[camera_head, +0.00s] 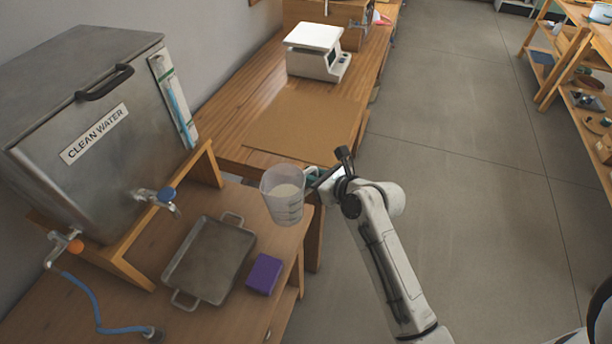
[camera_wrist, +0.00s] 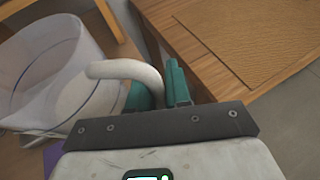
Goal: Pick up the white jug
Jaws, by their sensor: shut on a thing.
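The white jug (camera_head: 284,194) is a translucent white measuring jug with dark marks on its side. It appears upright at the right edge of the wooden bench, left of my gripper. In the wrist view the jug (camera_wrist: 50,75) fills the left side, with its curved white handle reaching toward the fingers. My gripper (camera_head: 313,175) comes in from the right. Its green fingers (camera_wrist: 160,92) are shut on the jug's handle. The jug's base is seen from above, so I cannot tell whether it touches the bench.
A metal tray (camera_head: 210,262) and a purple block (camera_head: 264,274) lie on the bench. A steel clean-water tank (camera_head: 90,150) with a blue-handled tap (camera_head: 166,195) stands at left. A brown board (camera_head: 305,124) and a white scale (camera_head: 316,52) are farther back. Open floor (camera_head: 470,170) lies right.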

